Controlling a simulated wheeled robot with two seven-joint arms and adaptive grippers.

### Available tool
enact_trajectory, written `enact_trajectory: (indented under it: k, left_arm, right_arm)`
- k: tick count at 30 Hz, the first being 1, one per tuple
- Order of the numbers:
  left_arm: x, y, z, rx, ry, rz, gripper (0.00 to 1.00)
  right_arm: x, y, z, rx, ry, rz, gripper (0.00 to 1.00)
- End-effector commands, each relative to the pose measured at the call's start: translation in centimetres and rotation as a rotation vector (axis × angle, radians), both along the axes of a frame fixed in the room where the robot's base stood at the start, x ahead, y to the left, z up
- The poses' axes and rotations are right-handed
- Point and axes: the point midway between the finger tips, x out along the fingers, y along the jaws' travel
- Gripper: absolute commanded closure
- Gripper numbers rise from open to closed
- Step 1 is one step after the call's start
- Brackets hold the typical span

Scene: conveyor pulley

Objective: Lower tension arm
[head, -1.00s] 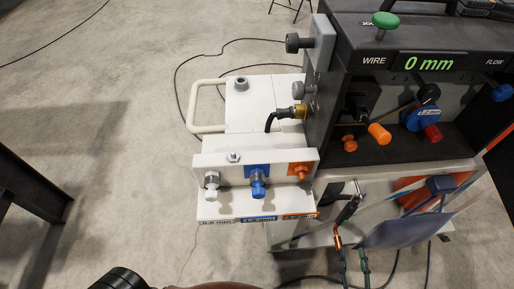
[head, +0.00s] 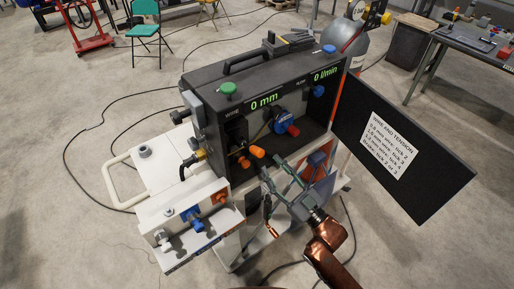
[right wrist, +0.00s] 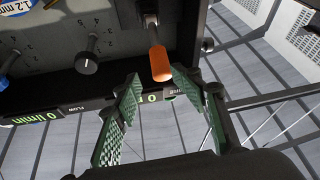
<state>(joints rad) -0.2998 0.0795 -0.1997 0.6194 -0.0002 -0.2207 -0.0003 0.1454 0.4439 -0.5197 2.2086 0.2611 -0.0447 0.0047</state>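The wire feeder (head: 262,100) is a black box with an open compartment on its front. An orange handle (head: 257,152), apparently the tension arm's, sticks out at the compartment's left, with a smaller orange knob (head: 244,163) just below. My right gripper (head: 273,170) is open in front of the compartment, a little right of the handle. In the right wrist view the orange handle (right wrist: 160,62) hangs on a thin shaft, its end at the gap between the green fingertips (right wrist: 156,78); contact is not clear. My left gripper is out of view.
A black door (head: 425,185) with a wire-and-tension label (head: 393,146) stands open on the right. A blue spool (head: 285,121) sits in the compartment. A white bracket with coloured fittings (head: 190,215) is at lower left. The floor at left is mostly free, with cables.

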Motion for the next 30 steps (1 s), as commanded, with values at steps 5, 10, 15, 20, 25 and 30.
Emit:
enact_trajectory:
  k: [5, 10, 15, 20, 25, 30]
  left_arm:
    - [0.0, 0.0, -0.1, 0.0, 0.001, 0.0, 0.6]
    - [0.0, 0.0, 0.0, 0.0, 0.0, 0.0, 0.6]
    - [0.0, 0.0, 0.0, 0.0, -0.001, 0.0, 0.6]
    - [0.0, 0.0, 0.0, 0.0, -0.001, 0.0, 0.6]
    - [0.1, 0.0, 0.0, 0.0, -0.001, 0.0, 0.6]
    - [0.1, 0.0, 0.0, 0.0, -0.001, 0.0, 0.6]
  right_arm:
    - [1.6, 1.7, 0.9, 0.002, -0.002, 0.002, 0.62]
    - [3.4, 3.4, 1.9, 0.003, 0.0, 0.001, 0.62]
    - [4.6, 4.5, 2.4, 0.001, 0.001, 0.0, 0.62]
    - [4.9, 4.8, 2.6, -0.001, 0.001, 0.0, 0.62]
    - [4.9, 4.8, 2.6, -0.001, 0.001, 0.0, 0.62]
    - [4.9, 4.8, 2.6, 0.0, 0.001, -0.001, 0.72]
